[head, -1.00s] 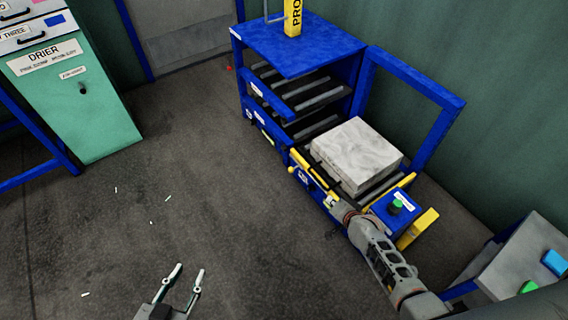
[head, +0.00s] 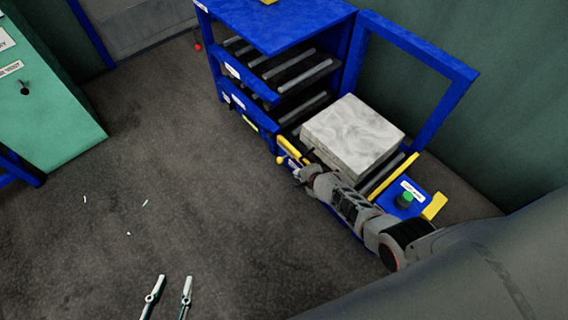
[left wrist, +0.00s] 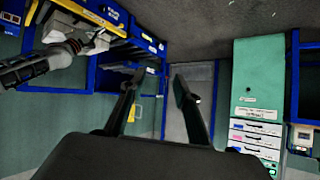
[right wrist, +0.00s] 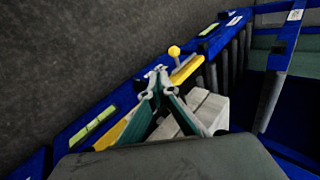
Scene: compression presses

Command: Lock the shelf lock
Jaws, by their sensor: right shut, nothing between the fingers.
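The shelf lock looks like a yellow bar with a yellow ball knob (head: 280,160) on the front edge of the blue press shelf (head: 358,232). In the right wrist view the knob (right wrist: 174,51) stands just beyond my fingertips, beside the yellow bar (right wrist: 187,69). My right gripper (right wrist: 158,72) is shut and empty, with its tips close to the bar; I cannot tell whether they touch. In the head view my right gripper (head: 300,174) is beside the lock and hides part of it. My left gripper (head: 171,280) is open and empty above the floor, far from the shelf.
A pale block (head: 352,135) sits on the shelf rollers. A green button (head: 405,198) is on the blue box at the near end. A blue frame (head: 445,110) rises behind. A green drier cabinet (head: 50,120) stands at the left.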

